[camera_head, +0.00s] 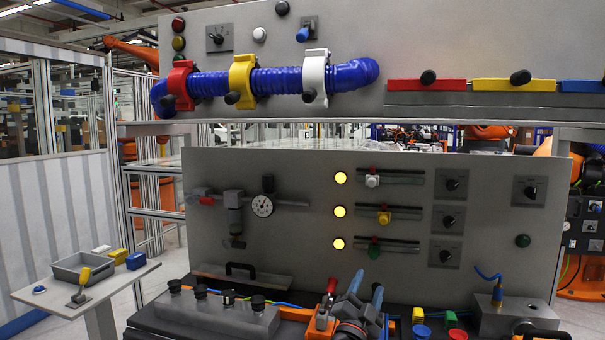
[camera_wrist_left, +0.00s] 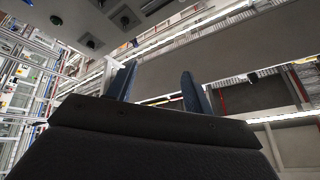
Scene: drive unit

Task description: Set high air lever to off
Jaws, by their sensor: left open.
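A grey air pipe assembly with a round white gauge (camera_head: 262,206) is on the lower panel, left of centre. A small red handle (camera_head: 207,201) sits at its left end, and a dark handle (camera_head: 236,243) sits at its lower end. No readable label shows which is the high air lever. My left gripper (camera_head: 366,289) is low at the bottom centre, in front of the panel and well below and right of the pipe. Its blue fingers are apart and empty; they also show in the left wrist view (camera_wrist_left: 158,75). My right gripper is not seen.
Three sliders with red, yellow and green parts (camera_head: 384,215) and several black-knobbed switches (camera_head: 447,221) are right of the pipe. A blue hose (camera_head: 275,80) crosses the upper panel. A grey box with black knobs (camera_head: 217,315) stands at lower left. A side table (camera_head: 125,273) holds a tray.

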